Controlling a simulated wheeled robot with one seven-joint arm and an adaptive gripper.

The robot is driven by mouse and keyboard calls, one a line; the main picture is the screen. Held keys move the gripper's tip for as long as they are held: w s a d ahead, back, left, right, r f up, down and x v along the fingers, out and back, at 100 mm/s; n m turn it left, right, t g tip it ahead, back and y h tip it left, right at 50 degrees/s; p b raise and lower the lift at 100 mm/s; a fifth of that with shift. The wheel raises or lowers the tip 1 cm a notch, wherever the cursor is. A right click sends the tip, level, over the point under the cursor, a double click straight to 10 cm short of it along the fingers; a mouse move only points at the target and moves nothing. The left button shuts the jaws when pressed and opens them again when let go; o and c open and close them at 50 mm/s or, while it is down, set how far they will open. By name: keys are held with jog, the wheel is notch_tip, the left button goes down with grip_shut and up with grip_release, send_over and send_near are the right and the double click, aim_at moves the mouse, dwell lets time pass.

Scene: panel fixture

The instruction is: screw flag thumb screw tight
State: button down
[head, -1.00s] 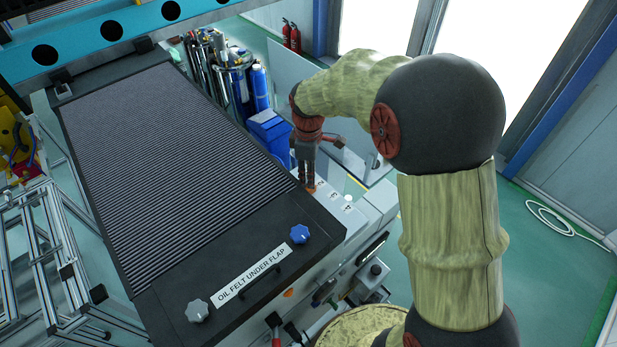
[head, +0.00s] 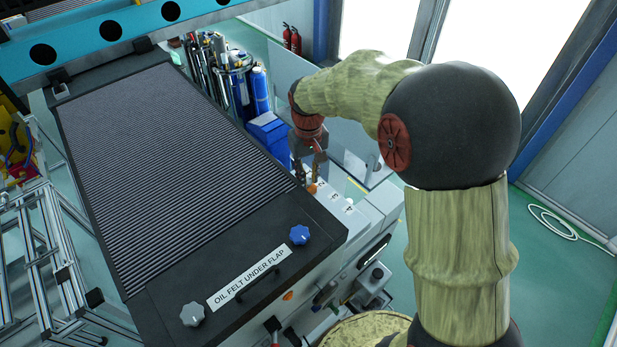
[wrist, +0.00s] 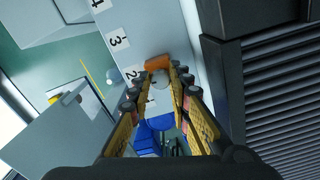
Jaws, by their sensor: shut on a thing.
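The orange flag thumb screw (wrist: 157,62) is at the fingertips of my gripper (wrist: 161,71) in the wrist view, on the pale numbered strip. My gripper is shut on it, one finger on each side. A grey round part shows between the fingers just below the orange piece. The screw's thread and seat are hidden.
The pale strip (wrist: 167,25) carries labels 2, 3 and 4. A dark ribbed cover (head: 180,180) lies beside the gripper. A blue knob (head: 300,235) and a grey knob (head: 193,313) stand on the near flap. A blue bin (head: 268,130) is behind.

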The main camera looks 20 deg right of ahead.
jog(key=m, duration=0.4)
jog(key=shift+m+b, duration=0.3)
jog(key=shift+b, duration=0.05)
jog(key=m, duration=0.3)
jog(key=shift+w+a+m, duration=0.1)
jog(key=shift+m, duration=0.2)
jog(key=m+b, duration=0.1)
jog(key=m, duration=0.3)
jog(key=shift+r+m, duration=0.1)
jog(key=shift+m, duration=2)
jog(key=shift+w, duration=0.1)
jog(key=c, duration=1.6)
grip_release()
jog(key=shift+c, duration=0.2)
